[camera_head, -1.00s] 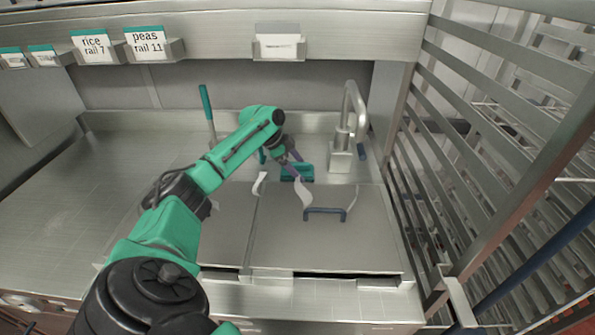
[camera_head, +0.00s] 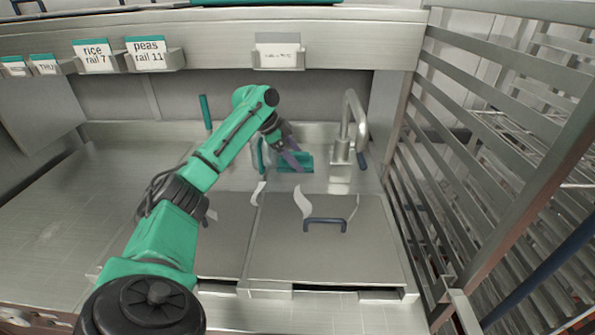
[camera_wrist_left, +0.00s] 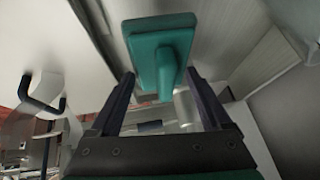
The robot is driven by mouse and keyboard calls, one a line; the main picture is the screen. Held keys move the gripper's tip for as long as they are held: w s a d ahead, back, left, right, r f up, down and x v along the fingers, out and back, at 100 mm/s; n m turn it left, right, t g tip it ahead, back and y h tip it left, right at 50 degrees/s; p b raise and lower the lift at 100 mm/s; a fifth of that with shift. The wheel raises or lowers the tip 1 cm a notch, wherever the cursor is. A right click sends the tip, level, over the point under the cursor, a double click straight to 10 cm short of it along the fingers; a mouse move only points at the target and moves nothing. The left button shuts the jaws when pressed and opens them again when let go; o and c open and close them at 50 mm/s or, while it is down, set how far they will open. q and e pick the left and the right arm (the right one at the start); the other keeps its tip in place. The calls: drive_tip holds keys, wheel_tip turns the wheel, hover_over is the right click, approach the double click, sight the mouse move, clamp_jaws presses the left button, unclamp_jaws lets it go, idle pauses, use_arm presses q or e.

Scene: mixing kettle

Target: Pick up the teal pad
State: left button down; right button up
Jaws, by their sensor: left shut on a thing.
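The teal pad (camera_head: 308,160) is a flat block with a raised grip, at the back of the steel counter beside the tap in the head view. In the left wrist view the pad (camera_wrist_left: 160,52) sits between the finger ends. My left gripper (camera_head: 290,159) reaches in from the left and is shut on the pad. Its two dark fingers (camera_wrist_left: 163,88) stand apart with the pad between their tips. The arm and fingers hide part of the pad in the head view. My right gripper is not in view.
A steel tap (camera_head: 343,145) stands close to the right of the pad. A lid with a blue handle (camera_head: 324,225) lies in front. A teal-handled upright tool (camera_head: 206,112) stands behind my arm. A slatted rack (camera_head: 480,170) bounds the right side. The left counter is clear.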

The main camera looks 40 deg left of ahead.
use_arm(q)
drive_tip(key=s+a+b, duration=0.4)
drive_tip(key=s+b, duration=0.1)
drive_tip(key=s, duration=0.2)
drive_tip(key=s+a+b, duration=0.5)
drive_tip(key=s+b, duration=0.1)
drive_tip(key=s, duration=0.1)
drive_tip(key=shift+s+a+f, duration=0.2)
drive_tip(key=shift+s+a, duration=0.05)
drive_tip(key=shift+s, duration=0.15)
